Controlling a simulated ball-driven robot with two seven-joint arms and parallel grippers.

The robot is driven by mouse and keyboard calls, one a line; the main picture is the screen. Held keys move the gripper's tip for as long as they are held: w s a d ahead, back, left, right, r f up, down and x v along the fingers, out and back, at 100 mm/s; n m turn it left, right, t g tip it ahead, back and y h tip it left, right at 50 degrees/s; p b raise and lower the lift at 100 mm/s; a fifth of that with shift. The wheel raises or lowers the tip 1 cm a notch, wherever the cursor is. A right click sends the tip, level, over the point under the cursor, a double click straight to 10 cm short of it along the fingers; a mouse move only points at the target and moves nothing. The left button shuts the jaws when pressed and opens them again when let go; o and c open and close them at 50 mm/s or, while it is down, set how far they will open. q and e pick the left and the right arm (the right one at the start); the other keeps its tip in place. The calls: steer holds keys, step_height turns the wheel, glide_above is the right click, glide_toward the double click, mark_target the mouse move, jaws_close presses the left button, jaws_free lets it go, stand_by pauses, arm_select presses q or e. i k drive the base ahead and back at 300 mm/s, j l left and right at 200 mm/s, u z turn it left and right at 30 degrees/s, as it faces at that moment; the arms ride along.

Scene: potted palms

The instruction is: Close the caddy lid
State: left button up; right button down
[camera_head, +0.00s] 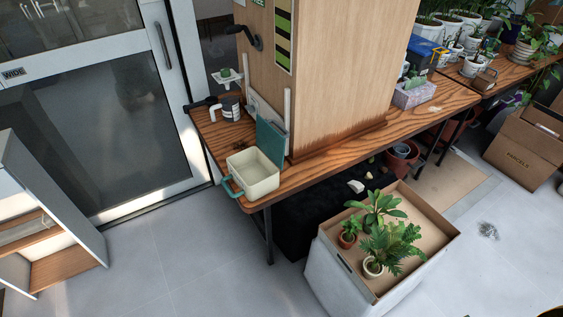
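The caddy (256,181) is a cream, box-shaped container at the near left corner of the wooden table. Its teal lid (271,141) stands upright at the back edge, so the caddy is open and its inside looks empty. A teal handle (231,187) sticks out at its left side, over the table edge. The lid's back is close to the wooden panel; I cannot tell if they touch. Neither of my grippers is in view.
A wooden panel (335,75) rises behind the caddy. A mug (230,108) stands on the table further back. A box of potted plants (335,245) stands on the floor at front right. A shelf unit (55,220) is at left. Open floor (180,255) lies between them.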

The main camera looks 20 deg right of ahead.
mark_target(269, 139)
steer(key=k+l+u, duration=0.3)
steer(key=l, duration=0.3)
steer(key=k+l+u, duration=0.3)
steer(key=k+l, duration=0.2)
steer(key=l+u, duration=0.1)
steer(key=l, duration=0.3)
steer(key=k+l+u, duration=0.15)
steer(key=l, duration=0.2)
steer(key=l+u, duration=0.1)
steer(key=l, duration=0.3)
steer(key=k+l+u, duration=0.1)
steer(key=l, duration=0.25)
steer(key=k+l+u, duration=0.1)
steer(key=l, duration=0.3)
steer(key=k+l+u, duration=0.15)
steer(key=l, duration=0.8)
steer(key=i+l, duration=0.1)
steer(key=l, duration=0.45)
steer(key=k+j+z, duration=0.1)
steer(key=z, duration=1.3)
steer(key=k+l, duration=0.05)
